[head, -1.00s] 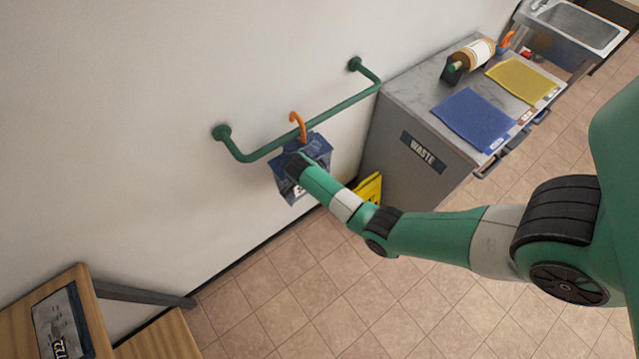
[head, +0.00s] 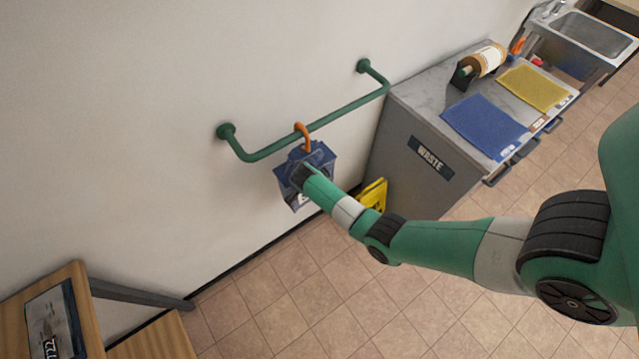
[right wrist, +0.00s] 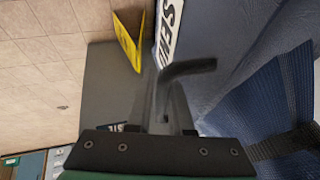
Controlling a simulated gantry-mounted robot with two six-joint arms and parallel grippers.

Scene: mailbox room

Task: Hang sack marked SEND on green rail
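The blue sack (head: 320,163) with an orange hook (head: 304,138) on top is at the green rail (head: 330,118) on the wall. In the right wrist view, the gripper's fingers (right wrist: 172,100) close in around a dark curved bar (right wrist: 188,68) by the sack (right wrist: 240,50), whose white label reads SEND (right wrist: 170,28). My left gripper is not in view.
A grey WASTE cabinet (head: 400,150) stands right of the rail, with blue (head: 485,125) and yellow (head: 537,88) mats on top. A yellow sign (head: 374,194) stands beside it on the floor. A wooden shelf (head: 75,290) is at lower left. The wall left of the rail is clear.

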